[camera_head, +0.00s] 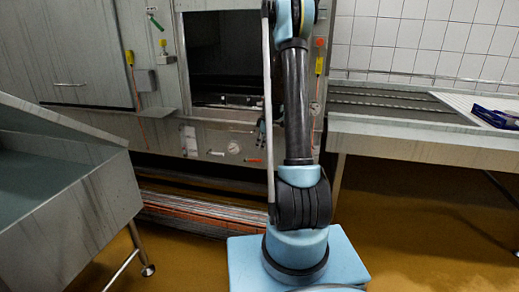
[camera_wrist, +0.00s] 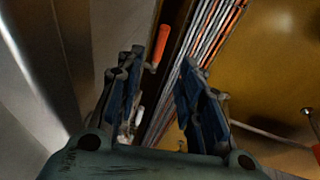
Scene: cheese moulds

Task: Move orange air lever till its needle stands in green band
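The orange lever (camera_head: 253,161) sits low on the front of the steel machine, just right of a round white gauge (camera_head: 234,148). The gauge's needle and green band are too small to read. In the wrist view the orange lever (camera_wrist: 161,48) shows at the top, beyond and between the fingertips, with no contact visible. My gripper (camera_wrist: 162,62) is open and empty, its two dark blue fingers apart. In the head view only a small dark part of my gripper (camera_head: 261,134) shows beside my arm, above the lever; my arm hides the rest.
A pale handle (camera_head: 216,153) is left of the gauge, and a white plate (camera_head: 190,140) is further left. Orange and grey pipes (camera_head: 190,210) run along the floor below. A steel vat (camera_head: 70,190) stands at left and a steel bench (camera_head: 420,140) at right.

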